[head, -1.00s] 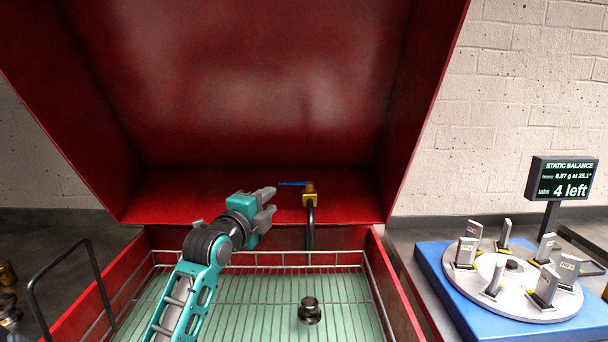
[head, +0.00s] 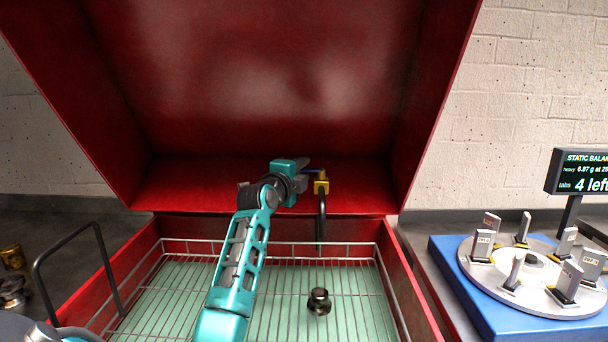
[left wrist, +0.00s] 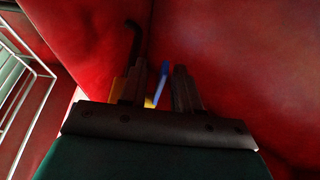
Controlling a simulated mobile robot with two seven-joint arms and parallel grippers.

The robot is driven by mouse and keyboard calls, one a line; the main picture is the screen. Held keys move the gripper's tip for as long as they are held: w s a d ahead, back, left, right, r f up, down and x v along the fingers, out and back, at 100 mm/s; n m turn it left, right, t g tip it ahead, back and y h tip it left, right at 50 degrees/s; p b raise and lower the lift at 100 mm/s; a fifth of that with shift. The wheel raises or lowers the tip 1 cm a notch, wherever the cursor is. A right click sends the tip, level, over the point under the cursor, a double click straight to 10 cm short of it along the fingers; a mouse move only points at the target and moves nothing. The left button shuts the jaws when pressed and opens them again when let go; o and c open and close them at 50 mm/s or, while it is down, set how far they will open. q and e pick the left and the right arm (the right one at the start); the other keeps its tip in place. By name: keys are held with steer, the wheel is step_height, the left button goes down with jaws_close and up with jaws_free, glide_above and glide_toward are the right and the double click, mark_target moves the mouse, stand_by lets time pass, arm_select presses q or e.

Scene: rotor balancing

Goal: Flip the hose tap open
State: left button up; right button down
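The hose tap (head: 321,187) is a brass-yellow valve at the back of the red cabinet in the head view, with a black hose (head: 321,222) hanging below it. Its blue lever (head: 312,170) is mostly hidden by my left gripper (head: 306,173), which is right at the tap. In the left wrist view the blue lever (left wrist: 162,82) stands between the two fingers of my left gripper (left wrist: 157,78), with a gap visible on both sides. The fingers are apart. Part of the yellow tap body (left wrist: 120,89) shows behind the left finger. My right gripper is not in view.
The red cabinet's lid (head: 270,70) stands open above a wire basket (head: 200,247), with a dark metal knob-like part (head: 319,301) on the green bottom. At right, a balancing rotor (head: 550,285) sits on a blue base (head: 445,247) beside a display (head: 580,172).

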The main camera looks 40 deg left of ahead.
arm_select(q)
steer(key=shift+x, duration=1)
steer(key=shift+c, duration=0.2)
jaws_close()
stand_by(0.6)
